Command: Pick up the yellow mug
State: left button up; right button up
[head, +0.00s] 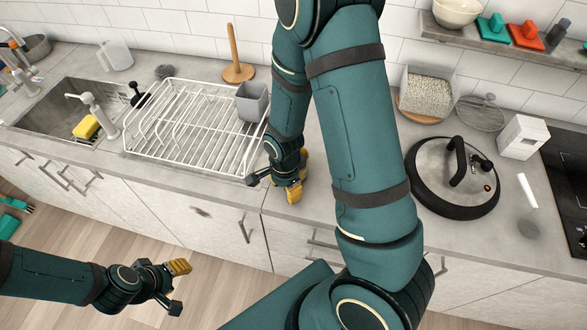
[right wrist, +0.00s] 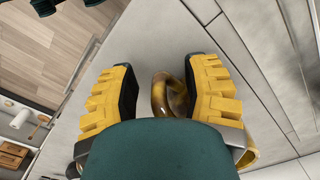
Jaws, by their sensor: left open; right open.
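The yellow mug (right wrist: 176,98) shows in the right wrist view as a glossy, brownish-yellow curved piece between the two fingers of my right gripper (right wrist: 164,78). My palm hides much of it. In the head view, my right gripper (head: 273,187) is open and low at the counter's front edge, right of the dish rack. A small yellow patch (head: 304,161) beside it may be the mug, mostly hidden by my arm. I cannot tell whether the fingers touch the mug. My left gripper (head: 178,287) is open and empty, over the floor in front of the cabinets.
A white wire dish rack (head: 178,131) holds a grey cup (head: 252,101). A wooden paper-towel stand (head: 238,72) is behind it. A round lidded pan (head: 430,185) and white box (head: 523,137) stand at the right. The sink (head: 50,118) is at the left.

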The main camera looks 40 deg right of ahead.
jog(key=shift+f, duration=0.25)
jog(key=shift+s, duration=0.1)
grip_shut()
jog(key=shift+r, duration=0.2)
